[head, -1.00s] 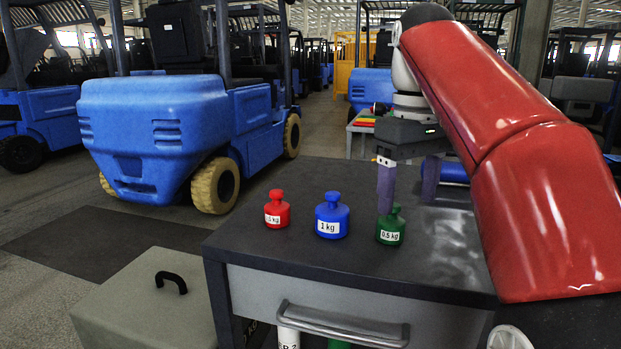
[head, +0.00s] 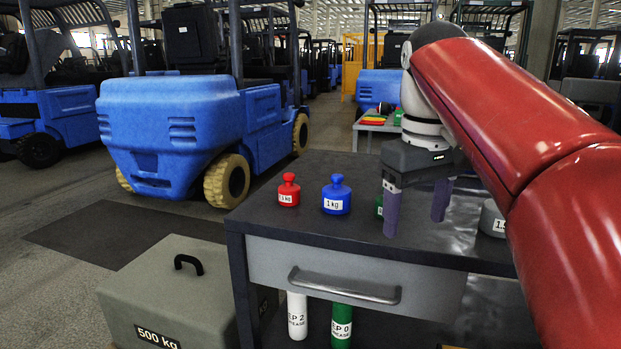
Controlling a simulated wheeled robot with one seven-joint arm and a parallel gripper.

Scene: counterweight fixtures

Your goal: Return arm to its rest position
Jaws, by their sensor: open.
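My gripper (head: 417,214) is open in the head view, its two purple fingers pointing down in front of the workbench top and empty. The fingers overlap the dark bench top (head: 300,218) in the picture; their exact height above it is unclear. A green weight (head: 379,207) stands on the bench, mostly hidden behind the left finger. The blue 1 kg weight (head: 336,195) and the red weight (head: 289,190) stand upright to its left. A grey weight (head: 491,219) stands to the right, partly covered by my red arm.
A grey 500 kg block (head: 170,295) with a black handle sits on the floor at left. A white tube (head: 297,315) and a green tube (head: 342,325) stand under the bench drawer (head: 345,275). A blue forklift (head: 175,130) stands behind.

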